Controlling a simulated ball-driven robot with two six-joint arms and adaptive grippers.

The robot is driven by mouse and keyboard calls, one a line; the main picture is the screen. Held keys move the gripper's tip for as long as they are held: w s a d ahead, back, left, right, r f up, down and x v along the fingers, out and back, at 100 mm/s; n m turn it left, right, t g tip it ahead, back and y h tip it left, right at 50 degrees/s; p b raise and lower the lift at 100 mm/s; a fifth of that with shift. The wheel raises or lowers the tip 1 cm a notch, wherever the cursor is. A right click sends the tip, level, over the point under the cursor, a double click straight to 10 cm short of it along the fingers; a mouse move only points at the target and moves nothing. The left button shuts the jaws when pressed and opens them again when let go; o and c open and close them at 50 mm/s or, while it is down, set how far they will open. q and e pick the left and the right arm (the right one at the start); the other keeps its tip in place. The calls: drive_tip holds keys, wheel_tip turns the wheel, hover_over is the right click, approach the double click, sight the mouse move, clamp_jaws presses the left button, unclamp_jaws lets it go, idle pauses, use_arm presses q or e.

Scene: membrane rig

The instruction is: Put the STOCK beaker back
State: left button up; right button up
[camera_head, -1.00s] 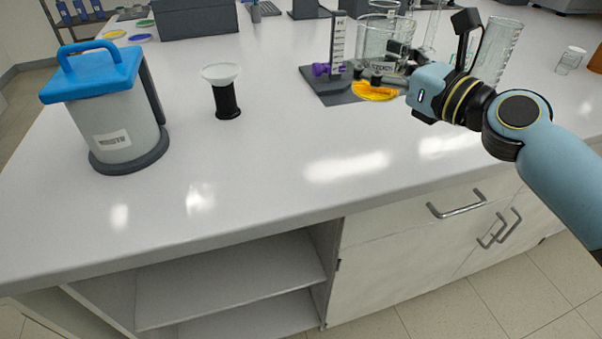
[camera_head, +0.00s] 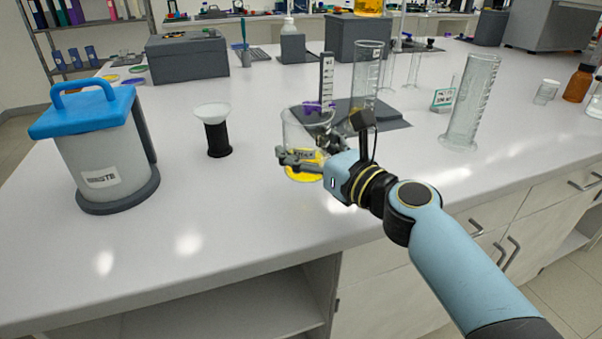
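The STOCK beaker (camera_head: 294,130) is clear glass with a label and yellow at its bottom. It is upright over the front middle of the bench, in front of a dark base plate (camera_head: 392,125). My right gripper (camera_head: 300,160) comes in from the right, with its fingers at the lower half of the beaker, shut on it. Its far finger is partly hidden by the glass. I cannot tell whether the beaker's bottom touches the bench. My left gripper is not in view.
A ruler stand (camera_head: 327,80) and tall cylinder (camera_head: 367,72) rise behind the beaker. A graduated cylinder (camera_head: 472,100) stands right. A black holder with white funnel (camera_head: 216,135) and the waste bin (camera_head: 100,150) stand left. The bench front left of the beaker is clear.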

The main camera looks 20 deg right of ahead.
drive_tip(key=shift+w+a+f, duration=0.15)
drive_tip(key=shift+a+f, duration=0.05)
drive_tip(key=shift+a, duration=0.1)
drive_tip(key=shift+f+b, duration=0.3)
drive_tip(key=shift+f, duration=0.05)
wheel_tip(320, 180, down, 3)
drive_tip(key=shift+f+b, duration=0.2)
drive_tip(key=shift+b, duration=0.95)
drive_tip(key=shift+r, duration=0.1)
drive_tip(key=o, duration=1)
drive_tip(key=shift+f, duration=0.25)
drive_tip(key=o, duration=0.5)
drive_tip(key=shift+r, duration=0.1)
